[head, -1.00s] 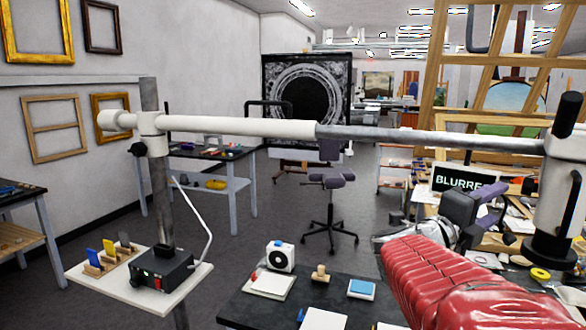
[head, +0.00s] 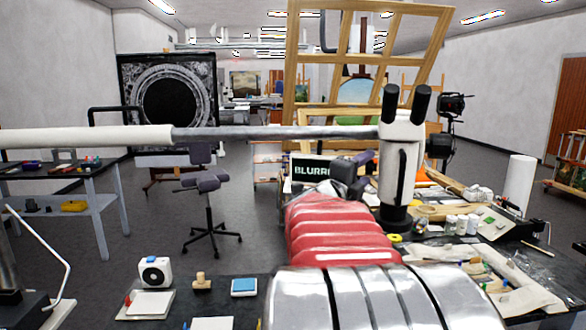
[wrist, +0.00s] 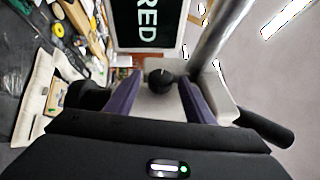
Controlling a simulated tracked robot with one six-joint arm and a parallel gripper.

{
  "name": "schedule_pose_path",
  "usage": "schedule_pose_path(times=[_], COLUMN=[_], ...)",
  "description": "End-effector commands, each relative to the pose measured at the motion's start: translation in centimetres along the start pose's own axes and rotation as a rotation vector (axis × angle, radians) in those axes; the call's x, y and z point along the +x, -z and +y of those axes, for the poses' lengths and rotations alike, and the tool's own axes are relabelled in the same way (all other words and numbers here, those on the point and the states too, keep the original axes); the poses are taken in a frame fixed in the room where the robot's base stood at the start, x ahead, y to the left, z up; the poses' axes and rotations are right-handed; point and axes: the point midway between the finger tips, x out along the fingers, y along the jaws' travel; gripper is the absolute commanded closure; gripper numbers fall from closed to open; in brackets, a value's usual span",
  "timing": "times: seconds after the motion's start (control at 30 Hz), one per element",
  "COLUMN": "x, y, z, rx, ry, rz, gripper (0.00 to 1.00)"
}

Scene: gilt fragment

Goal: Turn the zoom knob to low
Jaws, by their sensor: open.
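A white stereo microscope (head: 402,160) with two black eyepieces hangs from a horizontal grey bar in the head view. My gripper (head: 352,172) is just left of its body, at the end of my red-sleeved arm. In the wrist view a round black knob (wrist: 160,77) sits on the pale microscope body (wrist: 176,103). The purple fingers of my gripper (wrist: 159,90) are open, one on each side of the knob, with gaps visible. I cannot tell how deep the fingertips reach. A screen (head: 311,171) reading "BLURR…" stands behind; its end also shows in the wrist view (wrist: 148,28).
The bar (head: 270,132) crosses the view at microscope height. A cluttered workbench (head: 465,255) lies below with jars and papers. A dark table (head: 105,308) with a white device (head: 155,270) is in front left. Floor is free around the stool (head: 208,200).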

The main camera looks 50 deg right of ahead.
Motion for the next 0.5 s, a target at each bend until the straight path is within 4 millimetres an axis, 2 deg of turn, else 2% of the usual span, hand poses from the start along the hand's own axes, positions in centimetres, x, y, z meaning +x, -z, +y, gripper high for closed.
schedule_pose_path(times=[0.37, 0.5], x=[0.60, 0.58], y=[-0.01, -0.03], z=[0.06, 0.05], rx=[0.000, 0.000], ry=[-0.001, -0.001], rz=[-0.001, -0.001], gripper=[0.51, 0.61])
